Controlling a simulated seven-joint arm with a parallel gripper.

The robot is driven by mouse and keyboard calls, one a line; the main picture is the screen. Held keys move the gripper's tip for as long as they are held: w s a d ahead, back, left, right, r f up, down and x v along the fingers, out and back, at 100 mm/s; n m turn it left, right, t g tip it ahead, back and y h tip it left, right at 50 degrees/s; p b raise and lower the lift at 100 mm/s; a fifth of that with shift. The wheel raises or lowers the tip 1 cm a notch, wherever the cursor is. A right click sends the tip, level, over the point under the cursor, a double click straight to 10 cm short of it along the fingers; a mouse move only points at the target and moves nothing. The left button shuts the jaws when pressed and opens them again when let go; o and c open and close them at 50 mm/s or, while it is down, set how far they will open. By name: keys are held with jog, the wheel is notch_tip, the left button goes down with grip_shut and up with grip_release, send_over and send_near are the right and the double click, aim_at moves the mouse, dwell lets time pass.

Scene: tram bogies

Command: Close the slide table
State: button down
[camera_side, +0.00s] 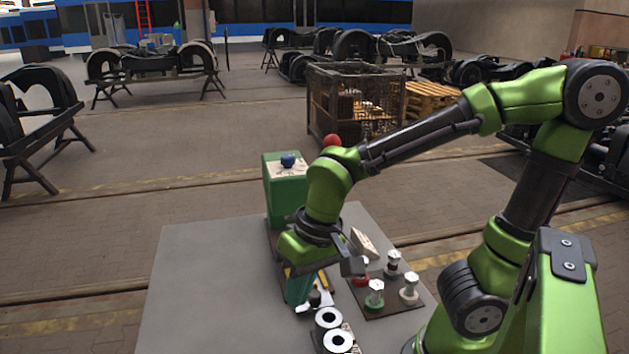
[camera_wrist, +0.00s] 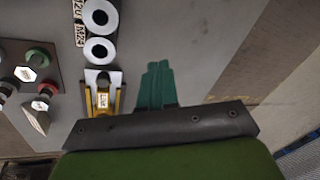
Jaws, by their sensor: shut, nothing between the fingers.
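I cannot tell for sure which part is the slide table. A small yellow fixture with a pale plate (camera_wrist: 103,97) lies in the wrist view, left of my fingers; in the side view it shows partly behind my gripper as yellow and black parts (camera_side: 323,284). My gripper (camera_wrist: 157,68) has teal fingers, shut together with nothing between them. In the side view my gripper (camera_side: 297,303) points down over the grey table (camera_side: 205,285), beside the yellow fixture. I cannot tell whether the fingers touch it.
Two black-and-white rings (camera_side: 328,318) lie in front of the fixture. A dark board (camera_side: 395,305) with several upright bolts stands to the right. A green box (camera_side: 285,195) with a blue knob (camera_side: 288,160) stands behind; a red ball (camera_side: 332,140) shows nearby. The table's left side is clear.

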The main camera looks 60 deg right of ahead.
jog(key=w+d+f+m+h, duration=0.2)
jog(key=d+f+m+h, duration=0.1)
jog(key=m, duration=0.4)
jog(key=w+d+f+m+g+h, duration=0.1)
jog(key=w+d+f+m+h, duration=0.1)
jog(key=f+m, duration=0.4)
jog(key=w+d+f+m+h, duration=0.2)
jog(key=d+f+m+h, duration=0.1)
jog(key=m, duration=0.6)
jog(key=shift+d+f+h, duration=0.15)
jog(key=shift+f+h, duration=0.2)
jog(key=shift+f, duration=0.3)
jog(key=shift+d+f+h, duration=0.15)
jog(key=shift+f+h, duration=0.2)
jog(key=shift+f, duration=0.25)
jog(key=shift+w+d+r, duration=0.15)
jog(key=shift+w+d, duration=0.65)
jog(key=shift+w, duration=0.15)
jog(key=shift+w+d, duration=0.35)
jog(key=shift+w, duration=0.05)
